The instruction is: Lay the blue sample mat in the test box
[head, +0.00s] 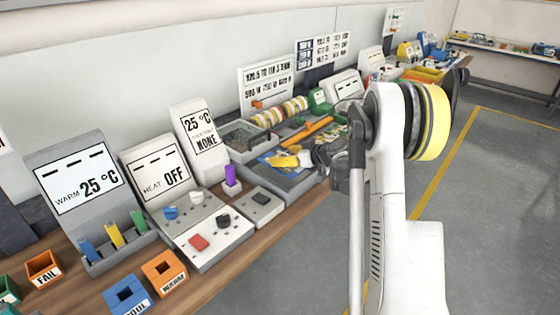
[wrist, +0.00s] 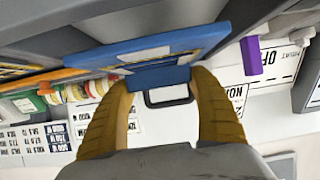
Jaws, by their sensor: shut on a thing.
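The blue sample mat (wrist: 140,50) shows in the wrist view as a flat blue panel with a thick blue tab. My gripper (wrist: 160,78) has its two yellow fingers closed on that tab. In the head view my gripper (head: 290,158) is over a grey box-like tray (head: 290,187), and part of the blue mat (head: 266,159) shows to its left. I cannot tell whether the mat touches the tray, or for sure whether this tray is the test box. My arm hides the tray's right side.
A bin of grey mesh (head: 245,137) stands behind left, with coloured rolls (head: 280,112) behind it. An orange bar (head: 306,130) lies near my gripper. A purple block (head: 231,175) stands on the left, also in the wrist view (wrist: 251,56). The floor at right is clear.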

